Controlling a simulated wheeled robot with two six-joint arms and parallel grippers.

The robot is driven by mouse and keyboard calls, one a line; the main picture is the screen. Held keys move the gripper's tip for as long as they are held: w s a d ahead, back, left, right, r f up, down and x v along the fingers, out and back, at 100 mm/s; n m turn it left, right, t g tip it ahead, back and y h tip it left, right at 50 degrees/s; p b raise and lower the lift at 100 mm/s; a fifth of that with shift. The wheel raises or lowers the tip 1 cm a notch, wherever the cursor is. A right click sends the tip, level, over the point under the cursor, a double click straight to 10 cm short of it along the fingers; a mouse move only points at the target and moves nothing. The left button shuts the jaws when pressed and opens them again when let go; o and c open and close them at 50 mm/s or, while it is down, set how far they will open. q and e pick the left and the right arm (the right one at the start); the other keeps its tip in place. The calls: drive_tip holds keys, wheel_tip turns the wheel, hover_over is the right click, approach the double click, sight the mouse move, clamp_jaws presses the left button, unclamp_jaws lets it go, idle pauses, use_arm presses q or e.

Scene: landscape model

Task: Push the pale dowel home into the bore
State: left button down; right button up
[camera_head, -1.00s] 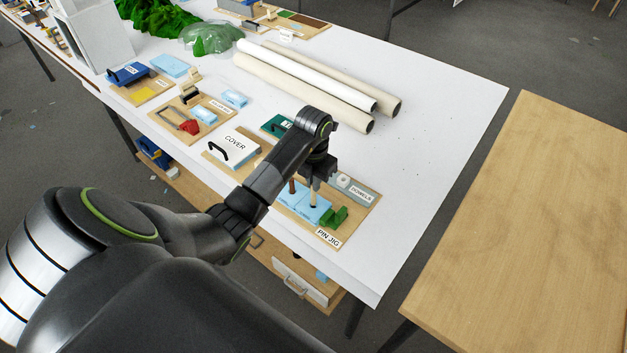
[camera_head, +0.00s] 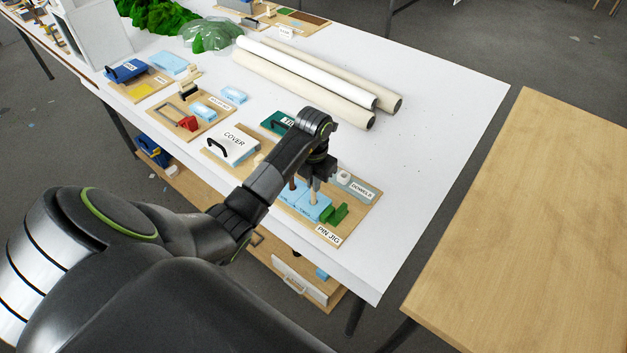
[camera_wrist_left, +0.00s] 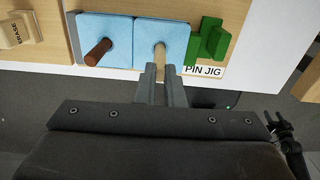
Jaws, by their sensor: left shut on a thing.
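The pale dowel (camera_head: 313,197) stands roughly upright at the right-hand light-blue block (camera_head: 318,210) of the pin jig. It also shows in the left wrist view (camera_wrist_left: 159,53), with its lower end at the block; the bore is hidden by it, so its depth cannot be told. My left gripper (camera_wrist_left: 160,70) is shut on the pale dowel. In the head view, the gripper (camera_head: 314,187) is just above the block. A brown dowel (camera_wrist_left: 98,51) stands in the left-hand blue block (camera_wrist_left: 92,27).
Green blocks (camera_head: 336,214) sit beside the blue blocks, near the PIN JIG label (camera_head: 328,235). The DOWELS holder (camera_head: 358,187) is behind. A COVER box (camera_head: 233,146) is to the left. Long pale tubes (camera_head: 310,85) lie further back; the table's right side is clear.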

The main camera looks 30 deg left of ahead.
use_arm(q)
drive_tip(key=shift+f+b, duration=0.6)
drive_tip(key=shift+f, duration=0.25)
drive_tip(key=c, duration=1.4)
unclamp_jaws()
drive_tip(key=shift+c, duration=0.2)
drive_tip(key=shift+r, duration=0.2)
wheel_tip(320, 180, up, 6)
drive_tip(key=shift+r+p, duration=0.25)
drive_tip(key=shift+p, duration=0.05)
wheel_tip(320, 180, up, 11)
drive_tip(key=p, duration=1.1)
drive_tip(key=shift+f, duration=0.2)
